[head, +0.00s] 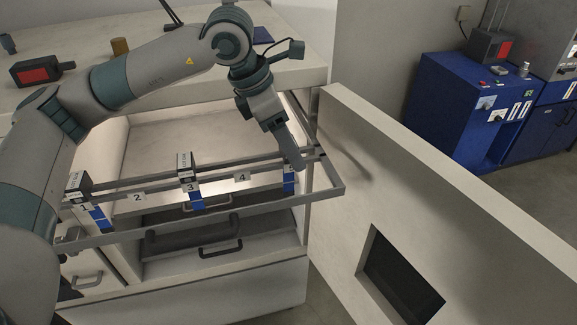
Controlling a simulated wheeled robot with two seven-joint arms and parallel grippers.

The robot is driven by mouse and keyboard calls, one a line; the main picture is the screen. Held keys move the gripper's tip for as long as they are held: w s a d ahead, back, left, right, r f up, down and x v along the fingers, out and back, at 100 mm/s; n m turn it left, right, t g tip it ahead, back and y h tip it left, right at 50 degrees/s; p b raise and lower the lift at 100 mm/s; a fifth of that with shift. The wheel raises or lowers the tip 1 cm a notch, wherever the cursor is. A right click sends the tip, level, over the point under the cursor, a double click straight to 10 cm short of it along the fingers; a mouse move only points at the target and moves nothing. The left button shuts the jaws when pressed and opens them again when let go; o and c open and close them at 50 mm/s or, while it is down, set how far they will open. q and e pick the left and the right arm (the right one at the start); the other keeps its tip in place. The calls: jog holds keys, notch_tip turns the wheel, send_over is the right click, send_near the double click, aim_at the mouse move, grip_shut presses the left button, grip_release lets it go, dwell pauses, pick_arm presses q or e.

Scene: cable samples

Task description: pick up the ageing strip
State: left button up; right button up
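Three blue strips hang on a metal rack (258,222) with numbered places: one at 1 (98,217), one at 3 (196,197) and one at 5 (289,182). Which one is the ageing strip cannot be read. My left gripper (297,163) points down with its fingertips at the top of the strip at 5, hiding that top. I cannot tell whether the fingers are open, shut or touching the strip. My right gripper is not in view.
Places 2 (137,197) and 4 (241,178) on the rack are empty. Drawers with handles (220,248) lie below the rack. A pale panel with a dark window (402,275) stands close at the right. A blue cabinet (455,110) stands beyond.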

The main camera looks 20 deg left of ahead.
pick_arm(q)
jog(key=c, duration=1.5)
jog(key=shift+r, duration=0.1)
jog(key=shift+r+b, duration=0.45)
notch_tip(320, 180, up, 16)
jog(key=b, duration=0.6)
jog(key=shift+b, duration=0.3)
jog(key=shift+r, duration=0.5)
